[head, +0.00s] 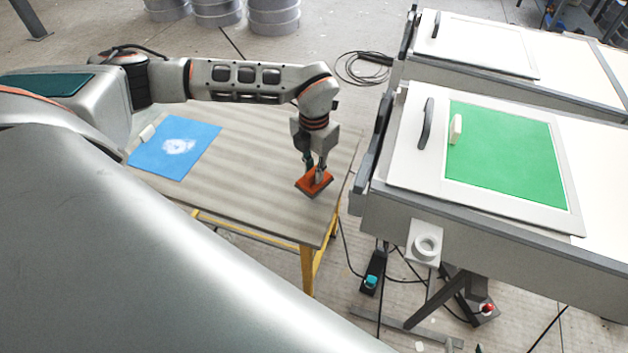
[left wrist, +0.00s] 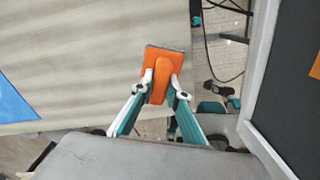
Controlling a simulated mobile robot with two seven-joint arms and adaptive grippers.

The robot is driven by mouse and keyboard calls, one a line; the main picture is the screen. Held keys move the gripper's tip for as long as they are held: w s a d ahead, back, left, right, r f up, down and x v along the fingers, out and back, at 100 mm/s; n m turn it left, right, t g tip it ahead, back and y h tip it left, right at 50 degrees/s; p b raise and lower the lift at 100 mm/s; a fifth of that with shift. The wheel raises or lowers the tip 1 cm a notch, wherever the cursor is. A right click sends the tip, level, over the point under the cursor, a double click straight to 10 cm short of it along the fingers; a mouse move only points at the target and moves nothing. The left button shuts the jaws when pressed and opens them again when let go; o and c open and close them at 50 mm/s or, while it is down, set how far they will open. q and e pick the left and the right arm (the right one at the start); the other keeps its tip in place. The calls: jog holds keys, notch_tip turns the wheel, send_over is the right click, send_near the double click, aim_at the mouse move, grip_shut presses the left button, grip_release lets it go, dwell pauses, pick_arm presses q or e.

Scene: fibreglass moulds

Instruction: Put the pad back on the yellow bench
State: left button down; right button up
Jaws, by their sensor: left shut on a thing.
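The orange pad (head: 313,185) has a raised grip on its back and is over the right part of the yellow-legged bench (head: 250,190). My left gripper (head: 319,172) points down and is shut on the pad's grip. In the left wrist view, the two fingertips (left wrist: 164,90) pinch the grip of the pad (left wrist: 152,60) from both sides. Bench top (left wrist: 80,60) lies under the pad there. I cannot tell whether the pad touches the bench or hangs just above it. My right gripper is not in view.
A blue sheet with a white patch (head: 175,148) lies on the bench's left part, with a small white block (head: 147,133) at its edge. Right of the bench stands a grey table with a green-panelled mould (head: 505,150). The bench's middle is clear.

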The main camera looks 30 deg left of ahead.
pick_arm(q)
notch_tip(320, 180, down, 4)
jog(key=shift+r, duration=0.25)
jog(key=shift+f, duration=0.3)
jog(key=shift+f, duration=0.1)
jog(key=c, duration=2)
grip_release()
jog(key=shift+o, duration=0.2)
notch_tip(320, 180, up, 12)
jog(key=shift+r, duration=0.1)
